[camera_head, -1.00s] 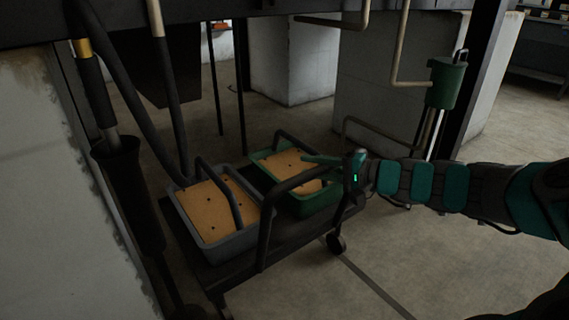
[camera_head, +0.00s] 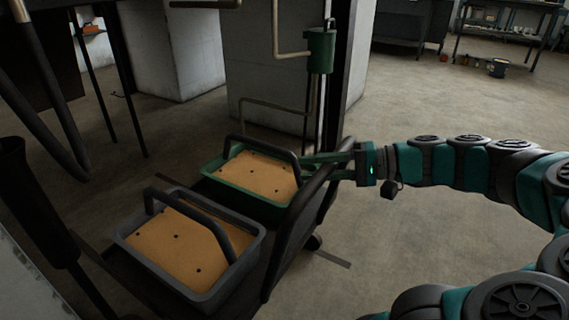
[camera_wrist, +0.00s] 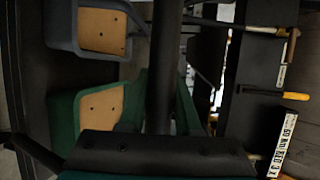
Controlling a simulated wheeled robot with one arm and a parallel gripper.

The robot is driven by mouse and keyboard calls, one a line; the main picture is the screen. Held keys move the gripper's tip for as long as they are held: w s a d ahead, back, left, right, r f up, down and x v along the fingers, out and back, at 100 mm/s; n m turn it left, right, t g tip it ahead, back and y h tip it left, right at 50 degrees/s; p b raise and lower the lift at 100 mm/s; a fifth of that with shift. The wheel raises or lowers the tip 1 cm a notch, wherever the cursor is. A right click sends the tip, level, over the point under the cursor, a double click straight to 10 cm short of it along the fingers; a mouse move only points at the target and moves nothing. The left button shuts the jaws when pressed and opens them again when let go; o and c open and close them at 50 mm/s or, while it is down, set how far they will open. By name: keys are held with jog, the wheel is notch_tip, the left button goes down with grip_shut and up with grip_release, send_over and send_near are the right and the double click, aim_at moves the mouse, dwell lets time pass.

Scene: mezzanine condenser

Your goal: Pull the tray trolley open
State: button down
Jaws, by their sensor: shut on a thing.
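The tray trolley is a low dark cart with a thick dark handle bar (camera_head: 296,215) along its right side. It carries a grey tray (camera_head: 257,250) in front and a green tray (camera_head: 212,180) behind, each with a tan, dotted inside and a dark hoop. My gripper (camera_head: 318,168) is shut on the handle bar near its far end, reaching in from the right beside the green tray. In the wrist view the bar (camera_wrist: 163,70) runs upright between the fingers, with the green tray (camera_wrist: 62,125) and grey tray (camera_wrist: 62,35) to its left.
Dark slanting pipes (camera_head: 45,115) and thin legs stand at the left. A dark post (camera_head: 340,75) with a green bucket (camera_head: 320,50) stands behind the trolley. The floor (camera_head: 450,100) is open to the right, with benches at the back.

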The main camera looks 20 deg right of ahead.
jog(key=shift+s+d+f+b, duration=0.1)
jog(key=shift+s+d+b, duration=0.05)
jog(key=shift+s+d, duration=0.4)
jog(key=shift+s+d+b, duration=0.1)
jog(key=shift+s+d, duration=0.25)
jog(key=shift+s, duration=0.45)
jog(key=shift+s+d+f+b, duration=0.1)
jog(key=shift+s+d+b, duration=0.05)
jog(key=shift+s+d, duration=0.4)
jog(key=shift+s+a, duration=0.1)
jog(key=c, duration=0.6)
grip_release()
jog(key=shift+r, duration=0.1)
jog(key=v, duration=0.7)
jog(key=shift+s+d+p, duration=0.15)
jog(key=shift+d+p, duration=0.15)
jog(key=shift+p, duration=0.15)
jog(key=shift+d+r, duration=0.1)
